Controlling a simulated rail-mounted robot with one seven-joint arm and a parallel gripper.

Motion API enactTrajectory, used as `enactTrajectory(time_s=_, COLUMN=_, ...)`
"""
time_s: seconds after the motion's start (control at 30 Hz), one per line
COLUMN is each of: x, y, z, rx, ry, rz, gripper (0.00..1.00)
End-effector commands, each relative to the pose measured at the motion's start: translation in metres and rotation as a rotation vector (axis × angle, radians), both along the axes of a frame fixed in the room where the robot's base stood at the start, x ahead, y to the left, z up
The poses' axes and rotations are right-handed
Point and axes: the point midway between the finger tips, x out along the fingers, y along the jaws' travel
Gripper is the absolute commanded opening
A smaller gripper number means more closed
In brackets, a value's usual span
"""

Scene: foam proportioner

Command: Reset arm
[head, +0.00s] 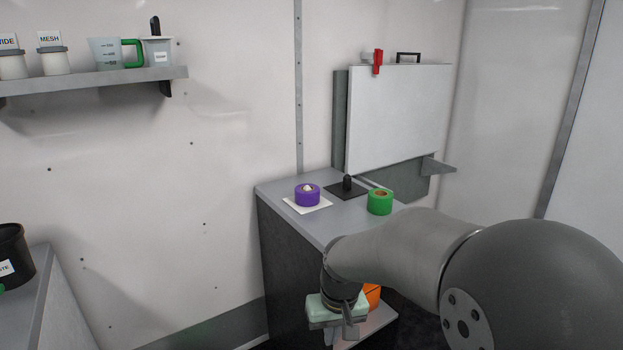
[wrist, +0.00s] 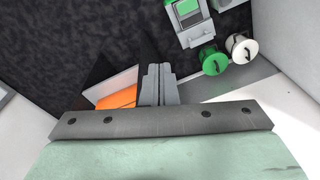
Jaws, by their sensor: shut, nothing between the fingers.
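My gripper (head: 345,332) hangs low in front of the grey cabinet (head: 268,240) in the head view, pointing down. In the wrist view the fingers of my gripper (wrist: 158,72) are together, with nothing between them. My arm reaches in from the right in the head view and hides part of the cabinet. An orange object (head: 372,294) shows partly behind my gripper, low by the cabinet. The orange object (wrist: 117,99) also shows in the wrist view, left of the fingers.
A wall shelf (head: 120,80) holds several containers. A white panel box (head: 400,115) stands behind. A black container (head: 12,255) is at left.

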Motion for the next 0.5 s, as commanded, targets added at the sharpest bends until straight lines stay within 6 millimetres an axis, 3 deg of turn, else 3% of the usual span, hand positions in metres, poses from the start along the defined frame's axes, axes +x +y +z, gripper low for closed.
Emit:
enactTrajectory(time_s=0.03, x=-0.025, y=-0.019, z=0.049, rx=-0.001, ry=0.001, rz=-0.03, gripper=0.0)
enactTrajectory(time_s=0.2, x=-0.109, y=-0.066, z=0.12, rx=-0.023, ry=0.025, rz=-0.112, gripper=0.0)
enactTrajectory(time_s=0.33, x=-0.16, y=-0.087, z=0.145, rx=-0.043, ry=0.041, rz=-0.159, gripper=0.0)
enactTrajectory(time_s=0.5, x=-0.191, y=-0.097, z=0.152, rx=-0.056, ry=0.054, rz=-0.188, gripper=0.0)
